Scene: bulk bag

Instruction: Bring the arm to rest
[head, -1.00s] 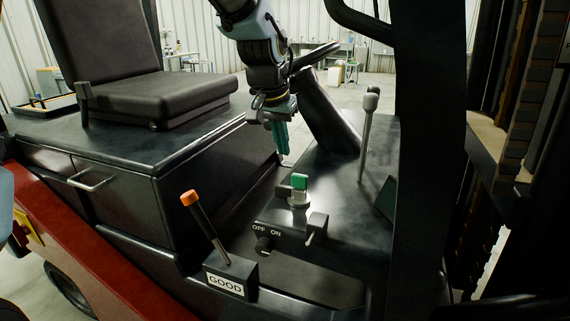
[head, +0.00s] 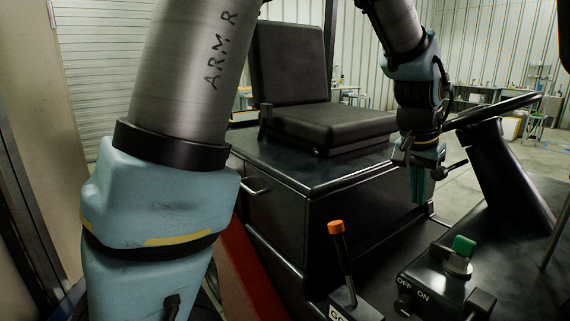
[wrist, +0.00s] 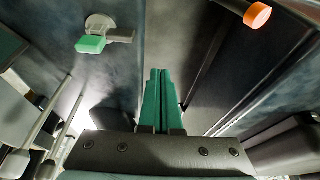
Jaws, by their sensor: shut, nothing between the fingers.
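My gripper (head: 420,186) hangs fingers-down in the head view, above the floor gap between the seat box and the console. Its green fingers are pressed together with nothing between them. They also show shut in the wrist view (wrist: 160,100). My arm crosses the left of the head view and comes back in at the top right. The gripper is apart from the green-topped key switch (head: 460,256) and the orange-tipped lever (head: 342,262). Both also show in the wrist view, the green top (wrist: 91,44) at upper left and the orange tip (wrist: 257,15) at upper right.
The black seat (head: 325,122) is left of the gripper on its box (head: 300,184). The steering wheel (head: 495,110) and its column (head: 510,170) stand close on the right. Open floor lies behind.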

